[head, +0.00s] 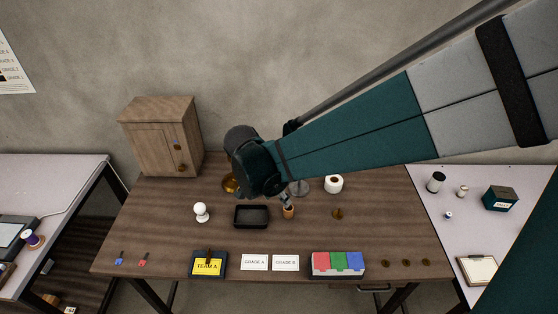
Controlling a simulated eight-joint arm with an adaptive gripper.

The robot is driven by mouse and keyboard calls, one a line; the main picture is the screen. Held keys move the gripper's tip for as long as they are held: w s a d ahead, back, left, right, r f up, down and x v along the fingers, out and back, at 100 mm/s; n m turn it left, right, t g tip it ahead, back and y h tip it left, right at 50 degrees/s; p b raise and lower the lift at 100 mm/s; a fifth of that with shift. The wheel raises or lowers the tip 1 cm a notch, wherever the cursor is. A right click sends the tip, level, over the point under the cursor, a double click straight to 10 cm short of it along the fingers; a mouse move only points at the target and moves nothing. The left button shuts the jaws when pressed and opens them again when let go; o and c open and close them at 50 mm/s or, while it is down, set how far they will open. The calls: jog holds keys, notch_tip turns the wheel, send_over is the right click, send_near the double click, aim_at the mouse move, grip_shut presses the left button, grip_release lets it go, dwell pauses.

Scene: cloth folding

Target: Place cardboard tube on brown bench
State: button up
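The brown bench (165,232) stands in the middle of the head view, with a dark wood top and dark legs. A small upright tan-brown cylinder (288,213) near its middle looks like the cardboard tube. My gripper (287,202) points down at the cylinder's top, and its fingertips are small and partly hidden by my dark wrist. I cannot tell whether the fingers are open or shut on the cylinder, or whether its base touches the bench.
A black tray (251,226) lies left of the cylinder. A white roll (334,184), a brass piece (338,213) and a white knob-shaped object (201,212) stand nearby. A wooden cabinet (160,137) is at back left. Cards and coloured blocks (338,272) line the front edge.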

jog(key=shift+d+r, duration=0.1)
dwell(0.4)
jog(key=s+d+r+n+t+y, duration=0.1)
jog(key=s+d+r+n, duration=0.2)
jog(key=d, duration=0.4)
jog(key=s+d+r+n+t+y, duration=0.1)
jog(key=s+d+r+n, duration=0.2)
jog(key=s+d+r, duration=0.3)
jog(key=s+d+r+n+t+y, duration=0.1)
jog(key=s+d+r+n+t, duration=0.1)
jog(key=s+d, duration=0.6)
jog(key=shift+s+d+r+n, duration=0.25)
jog(key=shift+d+r+n, duration=0.25)
jog(key=shift+d+r, duration=0.65)
jog(key=shift+a, duration=0.15)
